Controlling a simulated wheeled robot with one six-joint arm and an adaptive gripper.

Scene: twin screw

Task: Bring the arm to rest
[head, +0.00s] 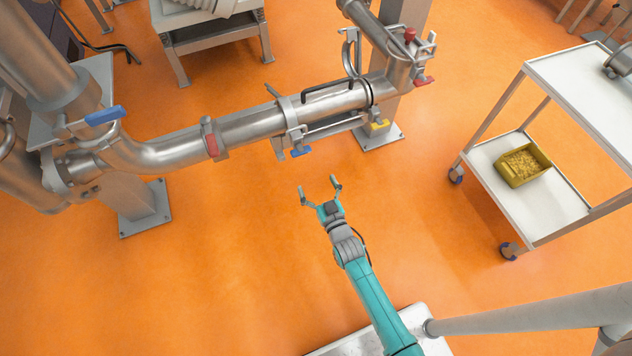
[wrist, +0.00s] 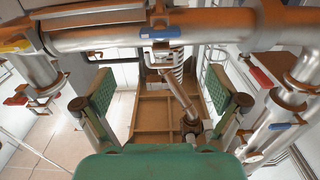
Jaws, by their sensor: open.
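My gripper (head: 320,188) is at the end of my teal arm, near the middle of the head view. Its two fingers are spread apart with nothing between them. It is held out in front of the steel pipe (head: 251,127), apart from it. In the wrist view my gripper (wrist: 165,105) shows its two green-padded fingertips wide apart. The pipe (wrist: 110,38) crosses the top of that view, beyond the fingers.
A white trolley (head: 520,205) with a yellow bin (head: 523,167) stands at the right. Orange floor (head: 230,260) lies clear left of my arm.

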